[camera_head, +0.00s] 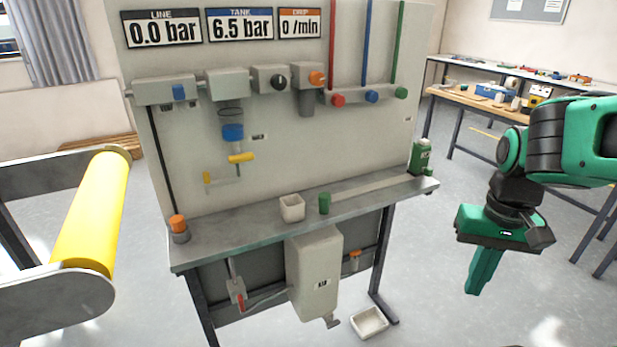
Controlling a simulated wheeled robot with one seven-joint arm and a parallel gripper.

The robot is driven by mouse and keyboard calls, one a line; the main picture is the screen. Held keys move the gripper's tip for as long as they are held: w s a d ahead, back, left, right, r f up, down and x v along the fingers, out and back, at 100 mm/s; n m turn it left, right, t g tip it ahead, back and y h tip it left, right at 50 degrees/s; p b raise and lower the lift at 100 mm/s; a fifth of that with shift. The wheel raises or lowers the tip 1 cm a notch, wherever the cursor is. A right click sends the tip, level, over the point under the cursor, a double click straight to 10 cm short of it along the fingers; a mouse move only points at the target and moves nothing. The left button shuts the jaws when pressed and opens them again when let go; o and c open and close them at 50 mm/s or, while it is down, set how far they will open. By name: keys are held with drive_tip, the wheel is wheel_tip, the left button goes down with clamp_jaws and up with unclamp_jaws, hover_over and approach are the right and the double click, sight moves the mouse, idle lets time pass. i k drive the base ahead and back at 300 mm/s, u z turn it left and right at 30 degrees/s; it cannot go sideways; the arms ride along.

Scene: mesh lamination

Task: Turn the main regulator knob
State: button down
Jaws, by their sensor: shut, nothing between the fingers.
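An upright grey panel (270,155) carries a row of blocks with a blue knob (179,92), a black knob (279,82) and an orange knob (317,78). No readable label shows which is the main regulator knob. The displays read LINE 0.0 bar (161,31), TANK 6.5 bar (240,25) and DRIP 0 /min (293,24). My green gripper (473,289) hangs fingers down at the right, shut and empty. It is well clear of the panel, to the right of and lower than the knobs.
A yellow roller (92,215) stands front left. A white tray (369,323) lies on the floor. Open floor separates gripper and bench.

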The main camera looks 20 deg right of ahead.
sight(279, 82)
drive_tip(key=z, duration=1.15)
drive_tip(key=k, duration=1.5)
drive_tip(key=u, duration=0.9)
drive_tip(key=i, duration=1)
